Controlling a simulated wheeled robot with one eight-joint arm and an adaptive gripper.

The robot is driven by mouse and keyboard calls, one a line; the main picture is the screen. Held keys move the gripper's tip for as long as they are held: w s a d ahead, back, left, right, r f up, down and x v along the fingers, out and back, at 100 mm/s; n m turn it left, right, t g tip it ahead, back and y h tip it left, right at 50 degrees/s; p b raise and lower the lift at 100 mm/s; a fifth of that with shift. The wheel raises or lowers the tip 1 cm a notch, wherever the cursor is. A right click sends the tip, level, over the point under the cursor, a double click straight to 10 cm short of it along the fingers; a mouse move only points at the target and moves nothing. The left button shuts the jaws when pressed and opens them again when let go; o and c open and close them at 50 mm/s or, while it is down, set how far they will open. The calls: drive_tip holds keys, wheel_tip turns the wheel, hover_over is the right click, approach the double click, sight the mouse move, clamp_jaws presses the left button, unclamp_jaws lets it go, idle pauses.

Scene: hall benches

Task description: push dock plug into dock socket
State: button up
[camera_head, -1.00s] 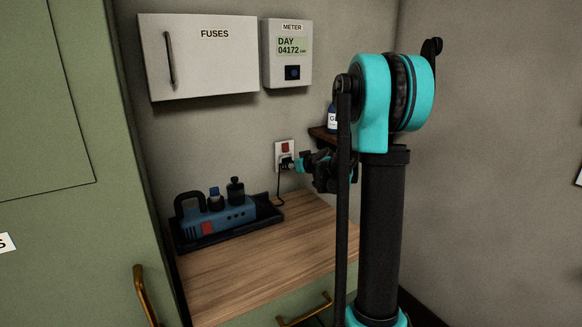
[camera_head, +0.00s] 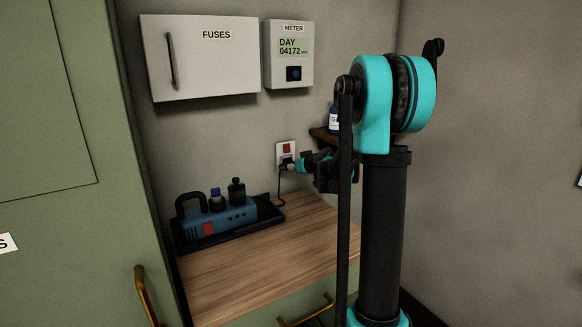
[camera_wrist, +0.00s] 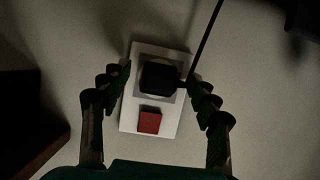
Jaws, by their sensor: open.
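The dock socket (camera_head: 286,151) is a white plate on the wall with a red switch, seen in the head view. It also shows in the wrist view (camera_wrist: 131,123). The black dock plug (camera_wrist: 160,78) sits at the socket's face, with its cable running off. In the head view the plug (camera_head: 286,164) is small, and I cannot tell how deep it is seated. My gripper (camera_head: 302,166) is in front of the socket. In the wrist view my gripper (camera_wrist: 160,84) is open, with one finger on each side of the plug and visible gaps to it.
A blue device (camera_head: 222,220) with bottles on it stands in a black tray (camera_head: 263,224) on the wooden bench top (camera_head: 250,262). A small shelf (camera_head: 321,134) with a bottle (camera_head: 333,120) is right of the socket. The fuse box (camera_head: 200,60) and meter (camera_head: 289,60) hang above.

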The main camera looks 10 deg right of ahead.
drive_tip(key=v, duration=1.1)
drive_tip(key=shift+s, duration=0.25)
drive_tip(key=shift+d, duration=0.15)
